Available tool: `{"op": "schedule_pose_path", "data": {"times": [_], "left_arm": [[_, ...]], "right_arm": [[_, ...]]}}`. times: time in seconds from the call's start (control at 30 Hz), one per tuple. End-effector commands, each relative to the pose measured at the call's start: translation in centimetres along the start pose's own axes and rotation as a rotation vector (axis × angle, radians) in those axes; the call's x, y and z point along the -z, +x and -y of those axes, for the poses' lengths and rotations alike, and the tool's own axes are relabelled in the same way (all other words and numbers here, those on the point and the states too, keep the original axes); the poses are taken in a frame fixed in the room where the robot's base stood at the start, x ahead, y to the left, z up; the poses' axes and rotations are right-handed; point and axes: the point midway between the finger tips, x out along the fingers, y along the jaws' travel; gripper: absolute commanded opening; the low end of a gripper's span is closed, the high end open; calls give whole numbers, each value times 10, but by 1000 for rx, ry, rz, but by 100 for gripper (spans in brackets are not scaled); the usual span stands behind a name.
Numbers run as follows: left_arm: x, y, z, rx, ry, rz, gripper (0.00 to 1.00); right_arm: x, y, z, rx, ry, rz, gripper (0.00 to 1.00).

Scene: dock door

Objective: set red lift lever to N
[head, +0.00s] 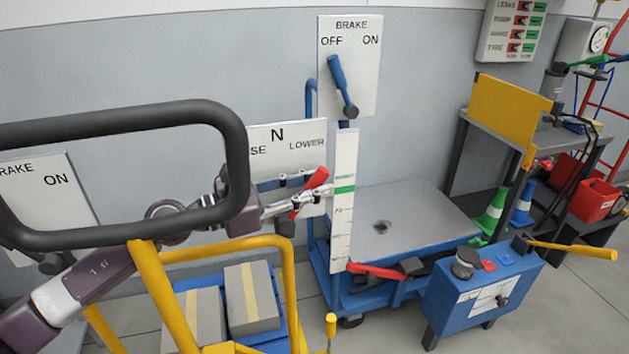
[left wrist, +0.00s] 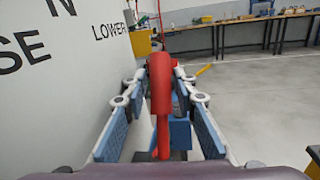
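The red lift lever (head: 313,183) stands in front of the white panel (head: 268,140) lettered N at the top, with "SE" at left and LOWER at right. Its red handle leans to the right, toward LOWER. My left gripper (head: 308,196) is at the lever, with its fingers reaching around the handle. In the left wrist view, the red handle (left wrist: 160,88) stands between the two blue-padded fingers (left wrist: 162,128), with a gap on each side. The gripper is open there. The lever's base is partly hidden behind the gripper. My right gripper does not show.
A black looped handle (head: 120,112) and yellow rails (head: 160,290) are in front at left. A blue lift table (head: 400,210) with a white scale (head: 344,215) stands right of the lever. A BRAKE panel (head: 365,60) is above.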

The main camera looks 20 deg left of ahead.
Motion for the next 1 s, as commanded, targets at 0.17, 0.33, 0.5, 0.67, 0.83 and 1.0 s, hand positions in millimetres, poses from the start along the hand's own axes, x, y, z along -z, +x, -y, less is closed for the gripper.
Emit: {"op": "schedule_pose_path", "data": {"times": [0.17, 0.33, 0.5, 0.67, 0.83, 1.0], "left_arm": [[0, 3, 0, 1, 1, -1, 26], [0, 3, 0, 1, 1, -1, 26], [0, 3, 0, 1, 0, -1, 10], [0, 3, 0, 1, 0, -1, 0], [0, 3, 0, 1, 0, -1, 0], [1, 3, 0, 1, 0, 0, 0]], "right_arm": [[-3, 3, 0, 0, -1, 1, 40], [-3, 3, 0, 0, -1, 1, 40], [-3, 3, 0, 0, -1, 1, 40], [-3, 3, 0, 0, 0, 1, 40], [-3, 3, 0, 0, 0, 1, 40], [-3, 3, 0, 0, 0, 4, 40]]}}
